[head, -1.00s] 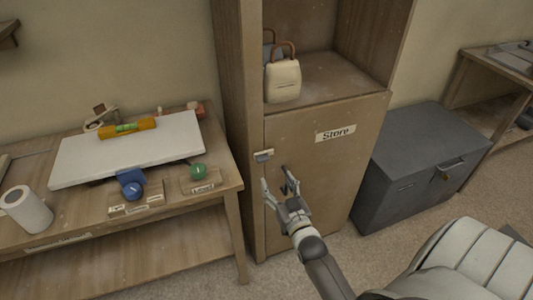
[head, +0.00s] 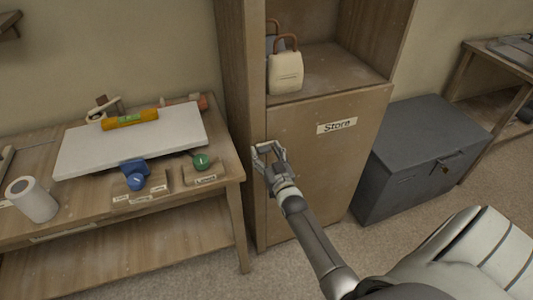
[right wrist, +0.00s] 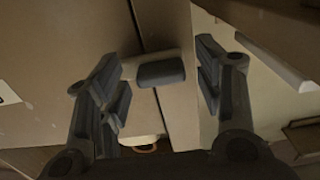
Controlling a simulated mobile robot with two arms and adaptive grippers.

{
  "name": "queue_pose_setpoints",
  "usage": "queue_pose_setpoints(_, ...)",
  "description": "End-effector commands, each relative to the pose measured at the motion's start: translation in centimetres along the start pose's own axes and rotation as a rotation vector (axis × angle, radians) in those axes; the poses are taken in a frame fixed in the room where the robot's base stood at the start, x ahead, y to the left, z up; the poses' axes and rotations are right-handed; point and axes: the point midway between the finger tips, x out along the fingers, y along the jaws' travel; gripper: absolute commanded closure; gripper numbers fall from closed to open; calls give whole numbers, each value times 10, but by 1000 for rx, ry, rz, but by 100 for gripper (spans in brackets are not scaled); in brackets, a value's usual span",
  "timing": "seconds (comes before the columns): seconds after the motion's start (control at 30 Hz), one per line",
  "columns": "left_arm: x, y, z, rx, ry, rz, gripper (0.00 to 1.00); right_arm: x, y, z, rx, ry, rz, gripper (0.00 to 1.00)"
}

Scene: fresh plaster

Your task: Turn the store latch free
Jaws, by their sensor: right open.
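The Store cupboard door (head: 325,185) is shut, with a "Store" label (head: 337,126) near its top. My right gripper (head: 268,149) is at the door's upper left edge and covers the latch in the head view. In the right wrist view, the latch (right wrist: 160,74) is a small dark grey block with a pale part, by the seam at the door's edge. The open fingers of my right gripper (right wrist: 162,88) stand on either side of it, with a gap on the right; I cannot tell whether the left finger touches it. My left gripper is out of view.
An open shelf above the door holds a cream bag-like item (head: 285,72) with a brown handle. A grey chest (head: 420,160) stands right of the cupboard. A workbench (head: 215,225) on the left carries a white board (head: 130,145), an orange level (head: 130,119) and knobs.

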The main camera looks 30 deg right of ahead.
Motion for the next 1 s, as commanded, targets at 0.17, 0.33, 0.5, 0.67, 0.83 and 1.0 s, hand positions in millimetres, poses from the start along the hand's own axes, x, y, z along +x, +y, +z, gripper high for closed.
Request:
queue_pose_setpoints(0.17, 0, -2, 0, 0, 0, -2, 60, 0, 0, 0, 0, 0, 0, 39)
queue_pose_setpoints(0.33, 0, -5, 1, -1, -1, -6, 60, 0, 0, 0, 0, 1, 0, 60)
queue_pose_setpoints(0.5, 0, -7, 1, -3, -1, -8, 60, 0, 0, 0, 0, 1, 0, 82)
queue_pose_setpoints(0.67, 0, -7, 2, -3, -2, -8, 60, 0, 0, 0, -4, 1, 0, 85)
queue_pose_setpoints(0.83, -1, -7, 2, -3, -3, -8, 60, 0, 0, -1, -40, 0, 0, 85)
queue_pose_setpoints(1.0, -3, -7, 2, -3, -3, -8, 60, 0, 0, -2, -126, 0, 0, 85)
